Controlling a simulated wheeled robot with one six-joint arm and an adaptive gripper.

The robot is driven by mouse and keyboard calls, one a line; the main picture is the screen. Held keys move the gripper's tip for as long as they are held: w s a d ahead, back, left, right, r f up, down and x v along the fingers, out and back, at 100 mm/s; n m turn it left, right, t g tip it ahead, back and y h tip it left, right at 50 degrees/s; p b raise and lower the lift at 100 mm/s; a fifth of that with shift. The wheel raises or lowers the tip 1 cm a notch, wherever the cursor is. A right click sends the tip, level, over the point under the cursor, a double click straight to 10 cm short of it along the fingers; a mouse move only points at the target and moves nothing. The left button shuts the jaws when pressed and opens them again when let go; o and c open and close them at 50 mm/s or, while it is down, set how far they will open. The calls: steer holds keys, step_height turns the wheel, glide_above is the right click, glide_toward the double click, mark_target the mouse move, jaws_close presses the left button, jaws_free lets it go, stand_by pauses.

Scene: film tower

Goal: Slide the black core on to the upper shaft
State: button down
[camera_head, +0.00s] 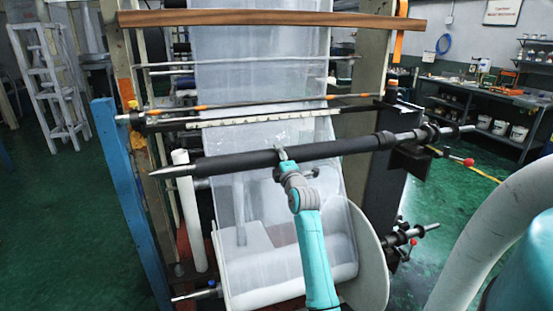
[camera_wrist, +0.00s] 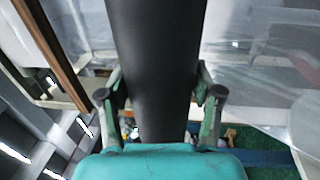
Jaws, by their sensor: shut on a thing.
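The black core (camera_head: 235,162) is a long dark tube lying across the machine, rising slightly to the right. It appears to be around the upper shaft (camera_head: 172,171), whose silver pointed tip sticks out at the left. The shaft's metal right end (camera_head: 440,131) shows beyond a dark collar. It is unclear whether the core touches that collar. My gripper (camera_head: 282,154) is shut on the core near its middle. In the wrist view the core (camera_wrist: 153,50) runs between the two fingers (camera_wrist: 160,93). The shaft inside the core is hidden.
Clear film (camera_head: 260,70) hangs behind the core. A film roll (camera_head: 290,272) sits below. A blue post (camera_head: 124,190) stands at the left, near the shaft tip. A wooden bar (camera_head: 270,18) crosses above. A red-knobbed lever (camera_head: 467,161) is at the right. Green floor is open at the left.

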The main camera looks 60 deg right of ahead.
steer(key=shift+s+d+r, duration=0.1)
steer(key=shift+s+d, duration=0.15)
steer(key=shift+c, duration=0.6)
jaws_free()
steer(key=shift+s+a+f, duration=0.2)
steer(key=shift+s, duration=0.05)
steer(key=v, duration=1.1)
steer(key=shift+s+r, duration=0.15)
steer(key=shift+a, duration=0.1)
